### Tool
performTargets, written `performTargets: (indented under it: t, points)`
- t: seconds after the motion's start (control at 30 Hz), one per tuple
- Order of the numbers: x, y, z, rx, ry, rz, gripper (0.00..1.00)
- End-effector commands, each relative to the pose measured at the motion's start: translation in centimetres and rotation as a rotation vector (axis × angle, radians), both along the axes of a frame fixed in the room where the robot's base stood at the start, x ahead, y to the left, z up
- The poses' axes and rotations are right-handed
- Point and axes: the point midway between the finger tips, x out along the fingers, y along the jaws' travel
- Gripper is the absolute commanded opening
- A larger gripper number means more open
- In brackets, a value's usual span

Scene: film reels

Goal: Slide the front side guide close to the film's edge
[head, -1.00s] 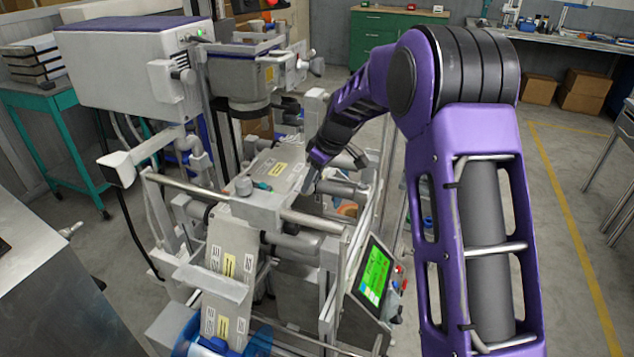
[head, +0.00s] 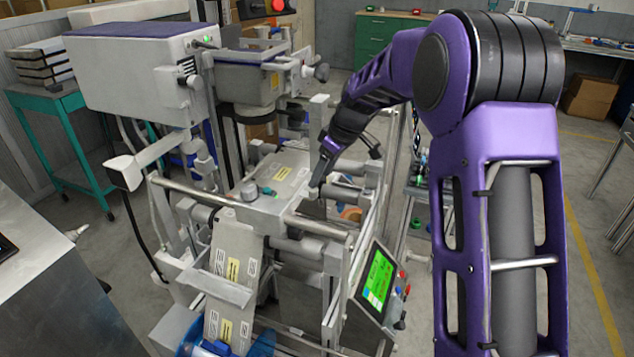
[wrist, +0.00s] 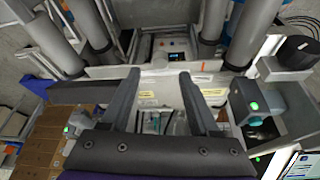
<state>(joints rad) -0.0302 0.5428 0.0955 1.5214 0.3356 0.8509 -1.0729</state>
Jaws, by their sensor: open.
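The grey film web (head: 235,250) with yellow and white labels runs up the front of the machine and onto its flat top plate. A yellow label (head: 283,174) shows on that plate. My gripper (head: 317,192) is at the right side of the plate, pointing down. In the wrist view my gripper (wrist: 158,78) has its two dark fingers apart, with a pale bar (wrist: 155,72) across the view beyond or between them. I cannot tell whether they touch it. The front side guide cannot be told apart clearly from the other grey parts.
Metal rollers (head: 315,228) and upright posts crowd around the gripper. A green-lit control screen (head: 378,277) stands at the front right of the machine. A white and purple unit (head: 140,65) overhangs the left.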

Motion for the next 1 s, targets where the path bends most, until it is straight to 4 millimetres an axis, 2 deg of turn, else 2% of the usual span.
performTargets:
  t: [0.03,0.2,0.4,0.5,0.67,1.0]
  points:
    - [-0.3,-0.5,1.6,0.0,-0.004,-0.002,0.62]
    - [-1.1,-1.9,5.5,-0.001,-0.005,-0.003,0.62]
    - [-2.1,-3.2,9.2,0.0,-0.002,-0.001,0.62]
    - [-2.3,-3.6,10.5,0.0,-0.002,-0.001,0.62]
    - [-2.6,-4.0,11.4,-0.001,-0.001,0.0,0.62]
    - [-2.6,-4.0,11.5,-0.001,0.0,0.0,0.62]
